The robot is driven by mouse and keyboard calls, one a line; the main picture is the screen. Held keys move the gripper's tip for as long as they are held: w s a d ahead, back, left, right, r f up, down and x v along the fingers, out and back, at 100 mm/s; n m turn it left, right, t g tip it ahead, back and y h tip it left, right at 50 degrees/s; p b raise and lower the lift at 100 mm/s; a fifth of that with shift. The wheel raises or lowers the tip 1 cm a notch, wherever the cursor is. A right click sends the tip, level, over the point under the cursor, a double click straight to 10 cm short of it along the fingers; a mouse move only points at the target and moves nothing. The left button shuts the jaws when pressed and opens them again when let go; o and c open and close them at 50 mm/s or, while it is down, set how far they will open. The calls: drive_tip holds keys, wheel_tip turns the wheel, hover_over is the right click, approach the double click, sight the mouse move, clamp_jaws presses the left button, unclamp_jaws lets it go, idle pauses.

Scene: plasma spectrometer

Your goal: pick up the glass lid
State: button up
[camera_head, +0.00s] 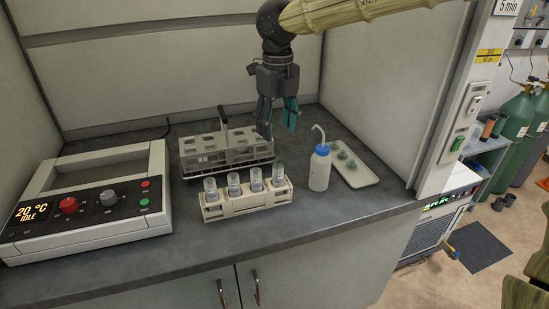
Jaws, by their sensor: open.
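My gripper (278,118) hangs with its teal fingers pointing down and apart, with nothing between them. It is above the bench, over the back right of the beige rack. Several small pale-green glass pieces, which look like lids (342,156), lie on a white tray (368,181) to the right of the gripper. The beige rack (243,206) holds several clear vessels in a row. The rightmost vessel (278,180) has a greenish top that may be a glass lid; it is too small to tell.
A wire tube rack (188,159) with an upright handle stands behind the beige rack. A blue-capped wash bottle (319,172) stands between the beige rack and the tray. A heating unit (98,227) reading 20 °C IDLE is at left. Hood walls close the back and right; the front bench strip is clear.

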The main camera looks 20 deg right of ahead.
hover_over(278, 158)
wheel_tip(278, 158, down, 4)
drive_tip(key=shift+a+f, duration=0.1)
drive_tip(key=shift+f, duration=0.15)
drive_tip(key=shift+s+f, duration=0.15)
drive_tip(key=shift+f, duration=0.15)
drive_tip(key=shift+w+f+p, duration=0.2)
drive_tip(key=shift+f+p, duration=0.25)
drive_tip(key=shift+f, duration=1.95)
drive_tip(key=c, duration=0.7)
